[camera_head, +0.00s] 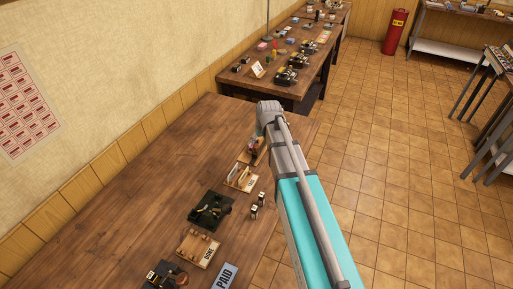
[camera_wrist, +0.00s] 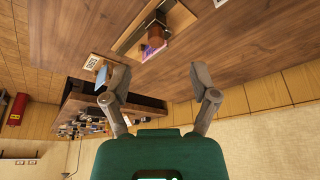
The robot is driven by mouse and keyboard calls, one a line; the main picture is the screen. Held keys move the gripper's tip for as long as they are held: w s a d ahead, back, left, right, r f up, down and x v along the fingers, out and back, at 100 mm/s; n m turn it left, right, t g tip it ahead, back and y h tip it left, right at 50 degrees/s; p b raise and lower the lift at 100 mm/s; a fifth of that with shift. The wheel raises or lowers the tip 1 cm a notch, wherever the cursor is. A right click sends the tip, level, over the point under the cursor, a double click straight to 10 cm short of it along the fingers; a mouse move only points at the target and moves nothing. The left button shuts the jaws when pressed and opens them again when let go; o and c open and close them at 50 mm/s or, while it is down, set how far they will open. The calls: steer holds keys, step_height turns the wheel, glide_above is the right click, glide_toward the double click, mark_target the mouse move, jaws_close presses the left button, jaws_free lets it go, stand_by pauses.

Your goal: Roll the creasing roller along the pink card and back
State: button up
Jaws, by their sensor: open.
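In the wrist view my gripper (camera_wrist: 158,82) is open and empty, with its two fingers wide apart. Beyond the fingertips, a pink-purple card (camera_wrist: 153,51) lies on a wooden board (camera_wrist: 128,42). A brown roller-like piece (camera_wrist: 159,30) sits at the card's end on the same board; whether it touches the card is unclear. My gripper is apart from both. In the head view the board (camera_head: 245,156) with a small reddish item on it is partly hidden by my arm, and my fingers do not show clearly.
The table's left part is clear. A second table (camera_head: 290,88) with several items stands behind.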

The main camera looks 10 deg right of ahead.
mark_target(256, 146)
steer(key=w, duration=0.3)
steer(key=shift+w+d+r+t, duration=0.1)
steer(key=shift+d+r+t, duration=0.1)
steer(key=shift+r+t, duration=0.1)
steer(key=shift+f, duration=0.15)
steer(key=b+x, duration=1.2)
steer(key=x, duration=0.1)
steer(key=shift+f+b, duration=0.3)
stand_by(0.3)
steer(key=shift+w, duration=0.1)
jaws_close()
stand_by(0.4)
